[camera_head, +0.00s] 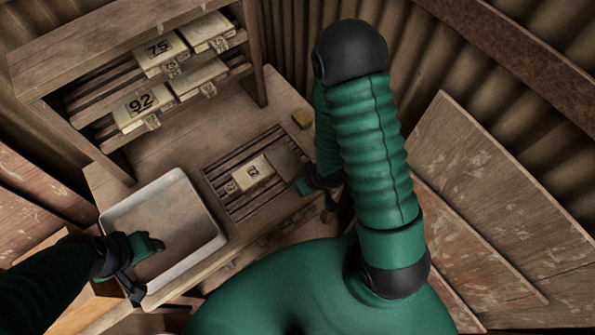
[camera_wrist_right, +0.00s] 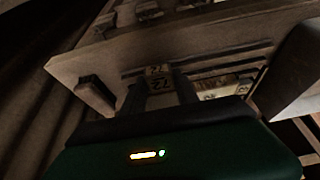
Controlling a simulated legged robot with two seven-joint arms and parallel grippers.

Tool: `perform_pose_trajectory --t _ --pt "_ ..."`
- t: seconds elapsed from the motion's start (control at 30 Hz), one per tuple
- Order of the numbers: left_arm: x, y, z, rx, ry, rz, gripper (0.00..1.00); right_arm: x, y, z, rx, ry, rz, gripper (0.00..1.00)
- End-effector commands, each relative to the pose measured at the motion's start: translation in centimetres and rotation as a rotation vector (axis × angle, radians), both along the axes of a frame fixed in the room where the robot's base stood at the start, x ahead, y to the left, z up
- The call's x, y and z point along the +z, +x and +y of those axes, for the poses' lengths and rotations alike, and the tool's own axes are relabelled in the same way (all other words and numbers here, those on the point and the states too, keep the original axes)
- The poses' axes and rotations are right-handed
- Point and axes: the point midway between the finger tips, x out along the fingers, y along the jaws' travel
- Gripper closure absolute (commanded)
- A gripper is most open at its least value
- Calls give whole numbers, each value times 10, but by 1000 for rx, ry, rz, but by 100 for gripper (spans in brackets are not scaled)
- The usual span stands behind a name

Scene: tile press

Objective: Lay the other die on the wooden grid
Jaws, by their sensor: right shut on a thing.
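The wooden grid (camera_head: 213,174) is a slatted panel let into the bench top. A cream die (camera_head: 253,171) with a dark number lies on its left part. A brownish square plate (camera_head: 284,163), likely the other die, is beside it at the grid's right part. My right gripper (camera_head: 304,186) is at the grid's right front edge. In the right wrist view its fingers (camera_wrist_right: 158,84) are shut on a small tab marked 72 (camera_wrist_right: 158,70). I cannot tell whether this die touches the slats. My left gripper (camera_head: 148,250) is over the tray; its jaws are unclear.
A grey metal tray (camera_head: 208,215) stands left of the grid. A wooden rack (camera_head: 118,150) at the back holds several dies, two marked 75 (camera_head: 160,52) and 92 (camera_head: 142,106). Boards (camera_head: 490,170) lean at the right.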

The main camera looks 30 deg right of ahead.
Motion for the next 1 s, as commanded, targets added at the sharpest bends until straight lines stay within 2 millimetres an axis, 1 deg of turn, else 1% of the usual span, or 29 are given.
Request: perform_pose_trajectory --t 0.03,0.23,0.27,0.3,0.4,0.5,0.57,0.7,0.73,0.8,1.0 --pt "-22 0 0 0 0 0 42 -11 9 -2 -1 3 -11 100" --pt "-60 0 0 0 0 -1 42 -11 27 -13 0 -4 -9 100" --pt "-43 0 0 0 0 1 42 -1 34 -16 -1 -2 -3 100" --pt "-38 0 0 0 0 0 42 0 42 -19 -1 0 -1 100" --pt "-33 0 0 0 0 -2 42 -2 60 -28 -1 1 -1 100" --pt "-31 0 0 0 0 -2 42 -5 70 -33 0 1 0 100" --pt "-31 0 0 0 0 -1 42 -12 71 -34 1 3 3 100" --pt "-30 0 0 0 0 -1 42 -36 71 -33 2 2 4 100" --pt "-30 0 0 0 0 -1 42 -39 71 -33 2 1 3 100" --pt "-30 0 0 0 0 -1 42 -42 71 -33 2 1 0 100" --pt "-31 0 0 0 0 -1 42 -43 72 -33 2 1 0 100"
